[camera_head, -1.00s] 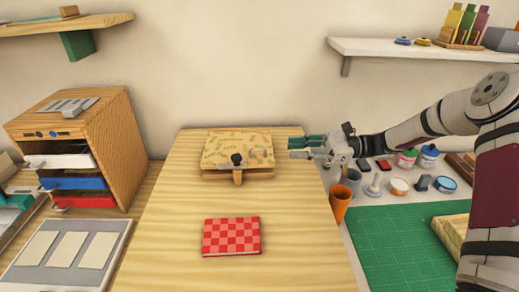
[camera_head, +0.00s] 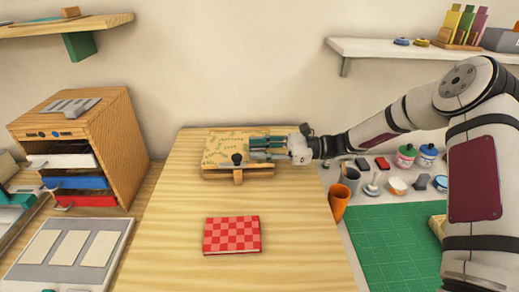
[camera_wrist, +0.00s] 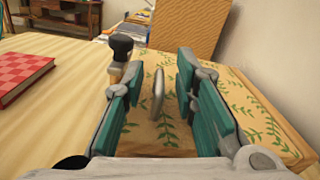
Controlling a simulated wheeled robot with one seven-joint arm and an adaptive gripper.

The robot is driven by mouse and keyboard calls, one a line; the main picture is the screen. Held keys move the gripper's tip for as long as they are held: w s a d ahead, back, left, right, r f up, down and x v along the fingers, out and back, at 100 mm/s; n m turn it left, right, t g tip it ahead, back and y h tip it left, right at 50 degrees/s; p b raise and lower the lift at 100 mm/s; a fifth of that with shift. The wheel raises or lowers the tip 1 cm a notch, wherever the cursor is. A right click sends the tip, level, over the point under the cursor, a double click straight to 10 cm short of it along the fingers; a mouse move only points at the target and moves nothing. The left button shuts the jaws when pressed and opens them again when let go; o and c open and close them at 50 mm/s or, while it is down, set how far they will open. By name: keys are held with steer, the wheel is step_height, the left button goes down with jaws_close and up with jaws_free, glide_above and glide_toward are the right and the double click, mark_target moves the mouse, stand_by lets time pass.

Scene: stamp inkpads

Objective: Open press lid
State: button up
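The press (camera_head: 207,172) stands at the back of the wooden table, its lid (camera_head: 225,147) lying flat and covered with a green leaf pattern. A black knob (camera_head: 237,158) on a wooden post is at its front edge. My gripper (camera_head: 254,148) reaches over the lid's right part from the right. In the wrist view my gripper (camera_wrist: 160,95) is open. A grey upright handle-like piece (camera_wrist: 158,92) on the lid (camera_wrist: 160,130) stands between the teal fingers, with gaps visible on both sides. The black knob (camera_wrist: 122,46) is left of the fingers.
A red checkered book (camera_head: 231,235) lies on the table in front of the press. A wooden drawer cabinet (camera_head: 85,140) stands left. An orange cup (camera_head: 338,200) and a green mat (camera_head: 385,245) are on the right.

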jaws_close()
steer(key=shift+r, duration=0.15)
